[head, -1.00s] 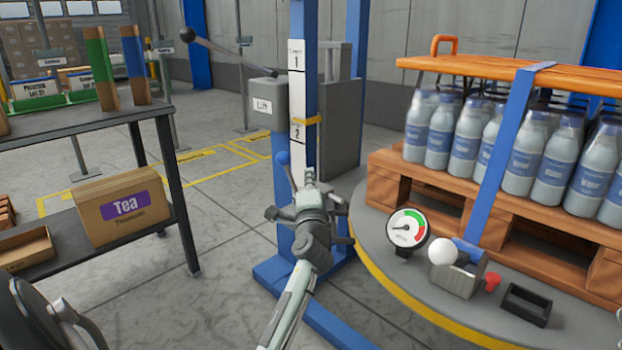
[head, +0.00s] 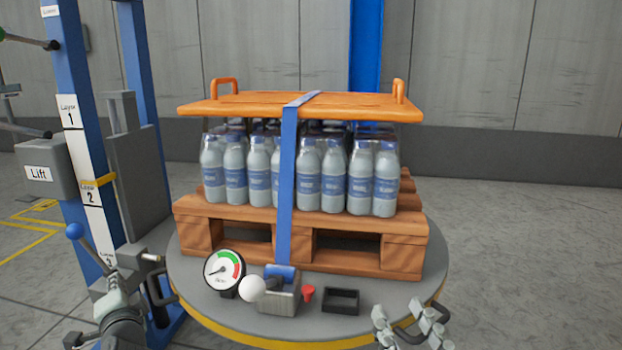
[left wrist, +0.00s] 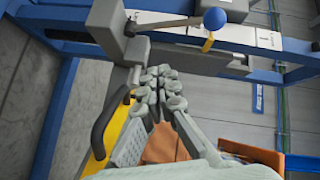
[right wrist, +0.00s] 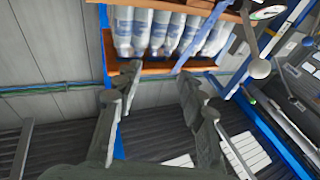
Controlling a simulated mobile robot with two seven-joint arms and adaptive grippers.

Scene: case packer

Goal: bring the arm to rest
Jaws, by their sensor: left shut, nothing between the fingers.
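My left gripper (head: 132,272) is at the lower left of the head view, in front of the blue lift post (head: 92,150). In the left wrist view my left gripper (left wrist: 160,88) has its fingers together with nothing between them. A lever with a blue ball knob (left wrist: 214,18) shows beyond the fingers there; whether they touch it I cannot tell. My right gripper (head: 408,318) is at the bottom edge of the head view, in front of the round turntable (head: 385,296). In the right wrist view my right gripper (right wrist: 160,88) has its fingers spread and empty.
A wooden pallet (head: 400,245) of bottles (head: 308,180) stands on the turntable under an orange lid (head: 350,106), held by a blue strap (head: 288,165). A gauge (head: 224,270), a white-knobbed device (head: 282,298) and a small black tray (head: 341,300) sit at the front. The right floor is clear.

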